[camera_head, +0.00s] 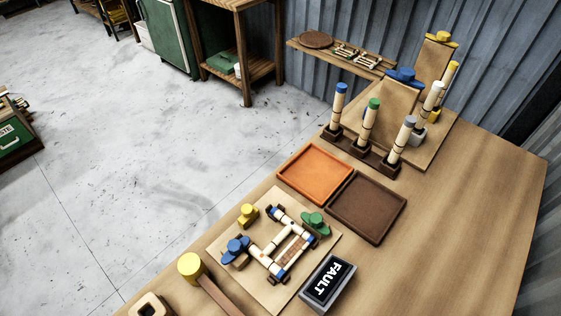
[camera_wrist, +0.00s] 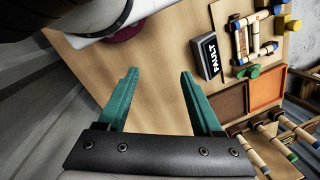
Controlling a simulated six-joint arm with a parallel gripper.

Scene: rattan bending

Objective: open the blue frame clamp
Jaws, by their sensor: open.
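The wooden frame (camera_head: 281,243) of pale poles and blue end pieces lies on a light board (camera_head: 273,303). A blue clamp (camera_head: 236,248) with a rounded knob stands at the frame's lower left; it also shows at the upper edge of the wrist view (camera_wrist: 277,8). A yellow clamp (camera_head: 248,214) and a green clamp (camera_head: 315,222) stand around the same frame. I cannot tell whether the blue clamp's jaw is open or shut. My gripper (camera_wrist: 158,75) has two teal fingers, wide apart and empty, over bare table, away from the board. It does not show in the head view.
A FAULT sign (camera_head: 329,284) stands beside the board. An orange tray (camera_head: 314,146) and a brown tray (camera_head: 367,236) lie behind. A post rack (camera_head: 376,154) and a tall blue-topped stand (camera_head: 398,110) are at the back. A yellow-headed mallet (camera_head: 191,266) lies near front. The table's right side is clear.

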